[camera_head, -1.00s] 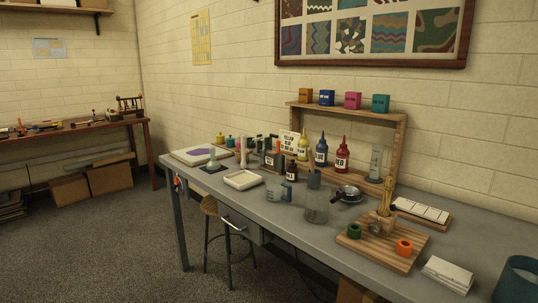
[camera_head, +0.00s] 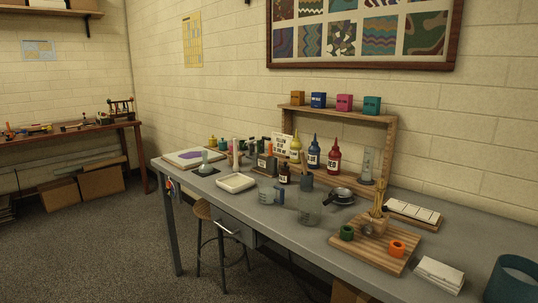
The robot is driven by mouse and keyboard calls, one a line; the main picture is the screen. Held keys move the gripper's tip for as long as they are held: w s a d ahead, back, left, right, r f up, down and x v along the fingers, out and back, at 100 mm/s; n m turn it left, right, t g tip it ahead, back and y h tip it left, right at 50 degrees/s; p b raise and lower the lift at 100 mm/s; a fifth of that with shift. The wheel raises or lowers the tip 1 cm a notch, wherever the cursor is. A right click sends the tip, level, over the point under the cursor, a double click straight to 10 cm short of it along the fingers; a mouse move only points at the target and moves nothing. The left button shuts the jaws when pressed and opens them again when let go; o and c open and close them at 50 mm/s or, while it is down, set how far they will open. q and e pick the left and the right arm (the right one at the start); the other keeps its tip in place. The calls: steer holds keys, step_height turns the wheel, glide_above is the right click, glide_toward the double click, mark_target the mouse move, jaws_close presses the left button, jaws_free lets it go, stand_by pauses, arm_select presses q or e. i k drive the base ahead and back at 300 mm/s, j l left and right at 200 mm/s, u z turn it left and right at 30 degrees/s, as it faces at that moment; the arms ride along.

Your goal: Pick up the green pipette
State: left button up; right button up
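Neither of my grippers is in view. On the grey workbench (camera_head: 285,225), a dark rack (camera_head: 266,163) stands left of the middle with several thin upright tools in and behind it. Some of these have dark or greenish tops, but they are too small for me to tell which one is the green pipette. A small dark bottle (camera_head: 284,174) stands in front of the rack and hides part of it.
A white tray (camera_head: 236,183), a glass beaker (camera_head: 309,208) and a small black pan (camera_head: 340,197) are near the rack. Yellow, blue (camera_head: 313,155) and red bottles stand behind. A wooden board (camera_head: 376,258) is at right. A stool (camera_head: 203,210) stands at the front.

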mark_target(259, 151)
steer(key=z, duration=0.4)
steer(key=j+z, duration=0.15)
steer(key=z, duration=0.25)
steer(key=i+j+z, duration=0.1)
steer(key=z, duration=0.3)
steer(key=j+z, duration=0.1)
steer(key=z, duration=0.3)
steer(key=j+z, duration=0.25)
steer(key=j, duration=0.15)
steer(key=k+j+z, duration=0.1)
steer(key=j+z, duration=0.15)
steer(key=j, duration=0.15)
steer(key=k+j+z, duration=0.1)
steer(key=j+z, duration=0.15)
steer(key=j, duration=0.15)
steer(key=k+j+z, duration=0.1)
steer(key=j+z, duration=0.15)
steer(key=j, duration=0.15)
steer(key=k+j+z, duration=0.25)
steer(key=k+j, duration=0.2)
steer(key=j, duration=0.25)
steer(key=k+j+z, duration=0.15)
steer(key=j, duration=0.25)
steer(key=k+j, duration=0.3)
steer(key=k+j+z, duration=0.15)
steer(key=j, duration=0.4)
steer(key=k, duration=0.05)
